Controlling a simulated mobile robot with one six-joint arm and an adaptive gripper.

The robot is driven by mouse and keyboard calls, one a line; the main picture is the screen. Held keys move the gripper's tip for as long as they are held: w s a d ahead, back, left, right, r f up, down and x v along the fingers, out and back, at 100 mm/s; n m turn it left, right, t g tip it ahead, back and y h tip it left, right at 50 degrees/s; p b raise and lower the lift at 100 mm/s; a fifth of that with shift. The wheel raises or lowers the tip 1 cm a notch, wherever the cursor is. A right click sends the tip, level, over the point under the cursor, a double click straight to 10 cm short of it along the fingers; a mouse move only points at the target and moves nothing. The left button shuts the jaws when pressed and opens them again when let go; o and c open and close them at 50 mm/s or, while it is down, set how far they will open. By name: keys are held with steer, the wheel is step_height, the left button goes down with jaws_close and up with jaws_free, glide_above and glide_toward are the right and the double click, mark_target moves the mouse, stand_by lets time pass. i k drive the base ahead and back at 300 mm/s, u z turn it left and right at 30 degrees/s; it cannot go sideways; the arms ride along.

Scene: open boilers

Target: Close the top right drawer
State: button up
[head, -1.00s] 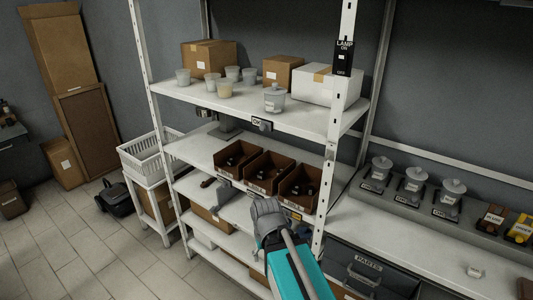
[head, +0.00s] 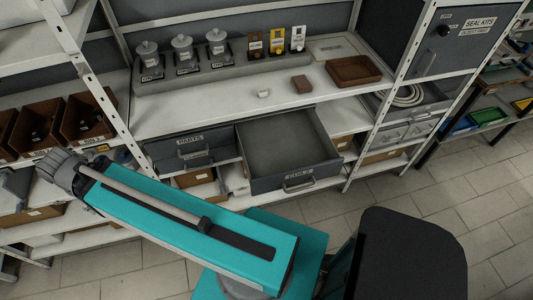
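The right-hand drawer (head: 284,143) under the white counter stands pulled well out. It is dark grey with a handle (head: 298,186) and a small label on its front, and its inside looks empty. The drawer to its left, labelled PARTS (head: 193,149), is shut. My teal arm link crosses the lower left of the head view, with its grey joint near the brown bins. My gripper cannot be made out; it is hidden or out of the picture. No part of my arm touches the open drawer in this view.
A shelf post (head: 393,95) stands right of the drawer. Tiled floor (head: 480,200) is clear at right.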

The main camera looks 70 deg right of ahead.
mark_target(281, 151)
steer(key=z, duration=3.65)
steer(key=k, duration=0.1)
steer(key=u, duration=0.8)
